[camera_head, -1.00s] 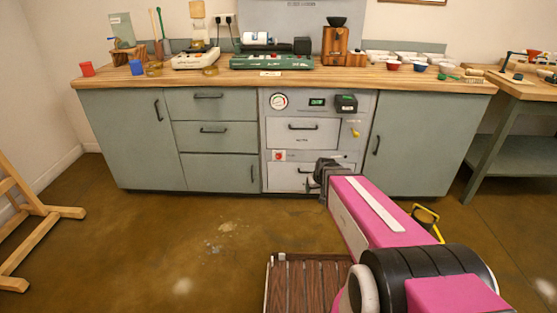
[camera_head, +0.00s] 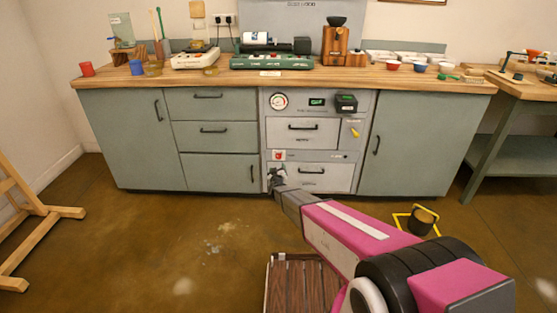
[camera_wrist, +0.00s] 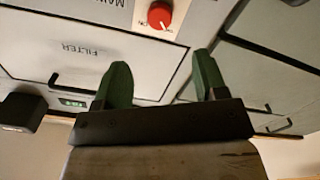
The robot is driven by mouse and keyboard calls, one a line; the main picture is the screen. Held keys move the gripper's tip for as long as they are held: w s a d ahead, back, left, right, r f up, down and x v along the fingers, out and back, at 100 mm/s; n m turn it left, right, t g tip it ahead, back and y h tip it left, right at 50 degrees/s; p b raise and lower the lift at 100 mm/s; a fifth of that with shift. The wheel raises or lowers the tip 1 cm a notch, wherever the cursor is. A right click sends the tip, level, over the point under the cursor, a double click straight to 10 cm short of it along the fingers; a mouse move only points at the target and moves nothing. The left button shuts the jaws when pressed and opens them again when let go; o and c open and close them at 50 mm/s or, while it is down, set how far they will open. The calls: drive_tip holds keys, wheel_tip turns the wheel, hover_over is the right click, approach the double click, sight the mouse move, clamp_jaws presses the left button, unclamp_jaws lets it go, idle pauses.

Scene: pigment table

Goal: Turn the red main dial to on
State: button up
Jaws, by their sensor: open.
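The red main dial (camera_head: 279,155) sits on a white plate at the left of the grey panel in the middle of the cabinet. In the wrist view the red dial (camera_wrist: 159,15) is near the top, with partly readable lettering beside it. My gripper (camera_head: 276,176) is just below the dial in the head view. In the wrist view my gripper's two green fingers (camera_wrist: 160,78) are apart with nothing between them. The dial lies beyond the fingertips, and I see no contact.
The panel has a filter drawer (camera_head: 303,131) with a black handle, a lower drawer (camera_head: 318,178), a gauge (camera_head: 279,102), a black box (camera_head: 346,103) and a yellow lever (camera_head: 354,132). Grey cabinet doors stand on both sides. The floor (camera_head: 150,240) at left is open.

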sight(278, 157)
drive_tip(key=w, duration=1)
drive_tip(key=shift+w, duration=0.4)
drive_tip(key=c, duration=0.9)
